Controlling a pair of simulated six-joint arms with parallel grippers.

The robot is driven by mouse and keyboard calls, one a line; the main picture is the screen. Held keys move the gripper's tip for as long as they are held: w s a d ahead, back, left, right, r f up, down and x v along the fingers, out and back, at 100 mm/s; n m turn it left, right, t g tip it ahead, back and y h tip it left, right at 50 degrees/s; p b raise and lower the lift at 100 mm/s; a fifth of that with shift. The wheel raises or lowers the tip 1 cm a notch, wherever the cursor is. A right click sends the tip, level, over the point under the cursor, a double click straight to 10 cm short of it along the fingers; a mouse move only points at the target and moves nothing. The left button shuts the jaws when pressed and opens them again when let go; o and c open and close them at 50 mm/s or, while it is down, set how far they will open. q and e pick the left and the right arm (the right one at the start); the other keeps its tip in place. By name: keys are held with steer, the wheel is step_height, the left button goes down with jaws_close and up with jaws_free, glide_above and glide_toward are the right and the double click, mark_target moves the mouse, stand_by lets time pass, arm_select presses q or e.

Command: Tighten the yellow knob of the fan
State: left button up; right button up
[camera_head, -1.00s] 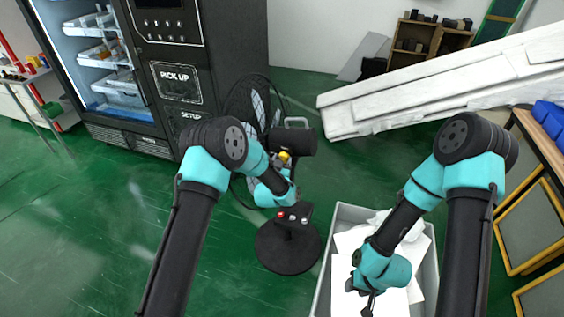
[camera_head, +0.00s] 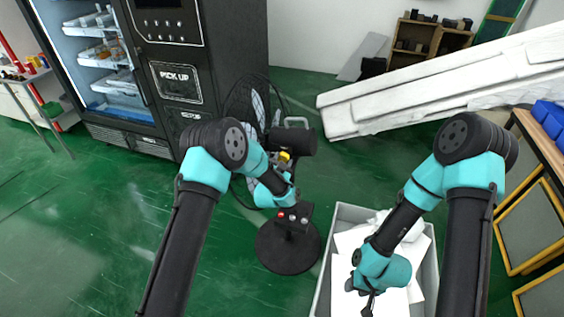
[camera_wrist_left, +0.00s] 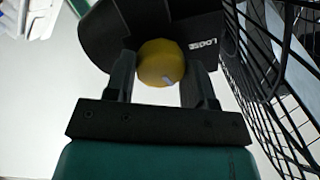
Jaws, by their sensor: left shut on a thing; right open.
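The black fan (camera_head: 288,245) stands on the green floor on its round base, with its cage (camera_head: 246,103) and motor housing (camera_head: 293,141) partly behind my left arm. The yellow knob (camera_head: 285,156) is on the underside of the motor housing. In the left wrist view the yellow knob (camera_wrist_left: 161,63) sits between the two fingers of my left gripper (camera_wrist_left: 161,80), which is shut on it. A marking reading like "LOOSE" shows beside the knob. My right gripper (camera_head: 369,295) is open and empty above the grey bin (camera_head: 343,213).
The grey bin with white sheets (camera_head: 347,240) is right of the fan base. A black vending machine (camera_head: 180,80) stands behind at left. A long white foam block (camera_head: 450,85) lies at the back right. A wooden table (camera_head: 540,130) is at the right edge.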

arm_select(q)
steer(key=o, duration=0.9)
steer(key=v, duration=1.7)
steer(key=shift+s+f, duration=0.1)
steer(key=shift+s, duration=0.15)
steer(key=shift+o, duration=0.2)
steer(key=shift+a, duration=0.1)
